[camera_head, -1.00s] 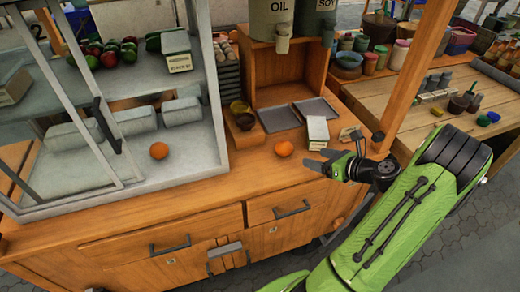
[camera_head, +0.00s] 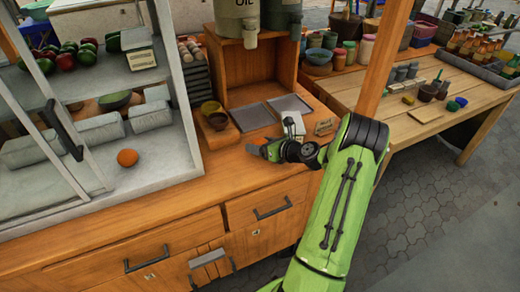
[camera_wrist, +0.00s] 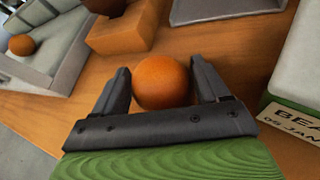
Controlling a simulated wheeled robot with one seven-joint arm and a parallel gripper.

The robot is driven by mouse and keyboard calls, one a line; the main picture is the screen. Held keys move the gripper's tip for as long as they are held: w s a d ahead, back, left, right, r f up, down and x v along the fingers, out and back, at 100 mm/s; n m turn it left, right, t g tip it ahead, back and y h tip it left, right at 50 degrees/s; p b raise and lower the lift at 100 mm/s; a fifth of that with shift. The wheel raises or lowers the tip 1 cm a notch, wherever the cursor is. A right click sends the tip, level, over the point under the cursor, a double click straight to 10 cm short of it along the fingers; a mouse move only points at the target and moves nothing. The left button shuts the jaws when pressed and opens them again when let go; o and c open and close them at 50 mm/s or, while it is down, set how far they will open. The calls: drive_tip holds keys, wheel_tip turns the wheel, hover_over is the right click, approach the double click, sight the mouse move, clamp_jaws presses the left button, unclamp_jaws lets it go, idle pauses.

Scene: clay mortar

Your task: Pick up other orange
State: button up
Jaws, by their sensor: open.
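One orange (camera_wrist: 163,82) sits on the wooden counter between the two fingers of my gripper (camera_wrist: 160,84) in the wrist view. The fingers stand apart on either side of it, and I cannot tell whether either touches it. In the head view my gripper (camera_head: 257,149) is low over the counter, and this orange is largely hidden by it. Another orange (camera_head: 127,157) lies on the pale floor of the glass-sided case at left; it also shows at upper left in the wrist view (camera_wrist: 21,45).
A white and green labelled box (camera_wrist: 295,90) stands close to the right of my gripper. Metal trays (camera_head: 252,117) and small bowls on a wooden block (camera_head: 217,135) lie behind it. The case wall (camera_head: 185,110) rises to the left. The front counter is clear.

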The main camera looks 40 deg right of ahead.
sight(261, 140)
drive_tip(key=c, duration=0.8)
wheel_tip(261, 140, up, 10)
drive_tip(key=p, duration=0.4)
drive_tip(key=shift+r, duration=0.1)
